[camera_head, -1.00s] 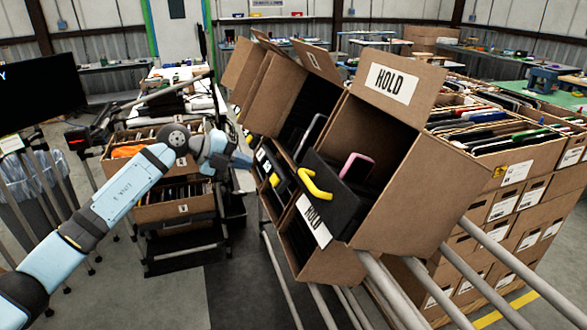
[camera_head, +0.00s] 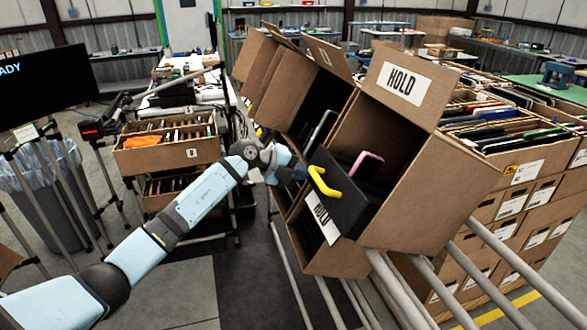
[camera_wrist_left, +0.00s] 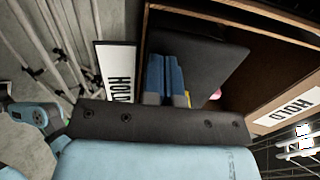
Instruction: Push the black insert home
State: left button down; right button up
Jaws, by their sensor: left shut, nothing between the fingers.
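The black insert (camera_head: 345,205) is a dark panel with a yellow handle (camera_head: 322,184) at the mouth of a tilted brown carton (camera_head: 433,205) marked HOLD. It also shows in the left wrist view (camera_wrist_left: 205,50), slanted across the carton opening. My left gripper (camera_head: 300,172) is at the insert's left side in the head view. Its blue fingers are together and empty in the left wrist view (camera_wrist_left: 164,64), in front of the insert's face. I cannot tell whether they touch it. A pink-edged item (camera_head: 370,163) sits behind the insert. My right gripper is not in view.
More tilted cartons (camera_head: 262,70) stand in a row to the left, with flaps up. Grey rails (camera_head: 400,285) run beneath the HOLD carton. Stacked cartons (camera_head: 530,195) fill the right side. A carton of files (camera_head: 165,155) and a lined bin (camera_head: 50,190) stand left. Some floor is clear.

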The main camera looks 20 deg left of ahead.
pick_arm(q)
jog(key=x, duration=0.4)
jog(key=shift+w+d+f+b, duration=0.1)
jog(key=shift+d+b, duration=0.1)
jog(key=shift+b, duration=0.2)
